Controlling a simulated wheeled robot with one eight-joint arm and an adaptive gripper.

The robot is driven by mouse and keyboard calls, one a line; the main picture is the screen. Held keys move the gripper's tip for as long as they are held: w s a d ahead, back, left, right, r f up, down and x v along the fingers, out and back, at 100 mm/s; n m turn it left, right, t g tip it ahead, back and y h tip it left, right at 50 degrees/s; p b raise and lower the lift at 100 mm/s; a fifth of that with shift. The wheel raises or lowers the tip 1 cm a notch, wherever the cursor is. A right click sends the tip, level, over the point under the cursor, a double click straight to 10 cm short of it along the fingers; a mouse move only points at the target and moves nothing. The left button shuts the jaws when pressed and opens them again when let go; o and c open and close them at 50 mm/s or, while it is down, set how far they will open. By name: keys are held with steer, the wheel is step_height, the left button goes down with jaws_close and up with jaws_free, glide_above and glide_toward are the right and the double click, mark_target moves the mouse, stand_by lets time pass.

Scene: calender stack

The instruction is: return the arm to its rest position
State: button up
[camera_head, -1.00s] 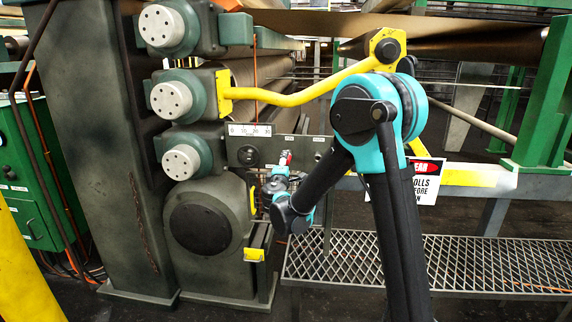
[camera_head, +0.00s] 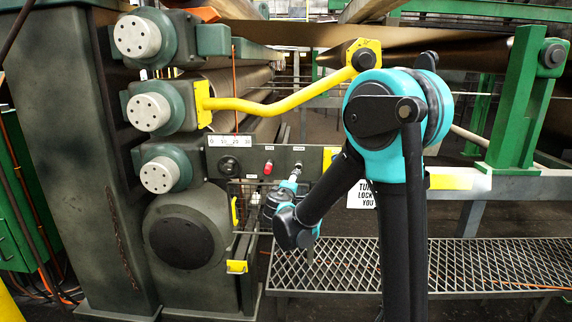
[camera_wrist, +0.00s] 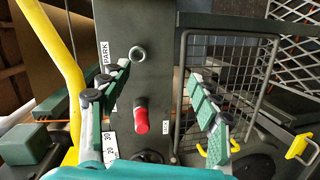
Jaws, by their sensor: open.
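My arm (camera_head: 325,195) is bent in front of the machine, its elbow raised and its forearm reaching down-left. My gripper (camera_head: 294,176) is small in the head view, in front of the dark control panel (camera_head: 226,165) and to the right of the red knob (camera_head: 267,167). In the wrist view my gripper (camera_wrist: 158,85) has its two green-padded fingers spread wide, with nothing between the pads. The red knob (camera_wrist: 141,115) and a round metal-rimmed fitting (camera_wrist: 138,54) show on the panel beyond them, apart from the fingers.
A yellow bent bar (camera_head: 290,100) crosses behind my arm. Rollers and bolted housings (camera_head: 160,175) stand at left. A wire guard (camera_wrist: 228,85) lies beside the panel. A green post (camera_head: 520,105) stands at right. A grated walkway (camera_head: 470,265) lies low at right.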

steer(key=s+d+f+m+g+h, duration=0.1)
steer(key=s+d+f+m+g, duration=0.25)
steer(key=s+d, duration=0.45)
steer(key=s+d+f+m+g+h, duration=0.1)
steer(key=s+d+f+m+g, duration=0.35)
steer(key=d, duration=0.55)
steer(key=s+f+m+g+y, duration=0.1)
steer(key=s+f, duration=0.4)
steer(key=s, duration=0.6)
steer(key=s+f+m+g+y, duration=0.2)
steer(key=s+f+m+y, duration=0.2)
steer(key=s, duration=0.6)
steer(key=shift+s+d+f+m+g, duration=0.3)
steer(key=shift+s+f, duration=0.05)
steer(key=shift+f, duration=0.2)
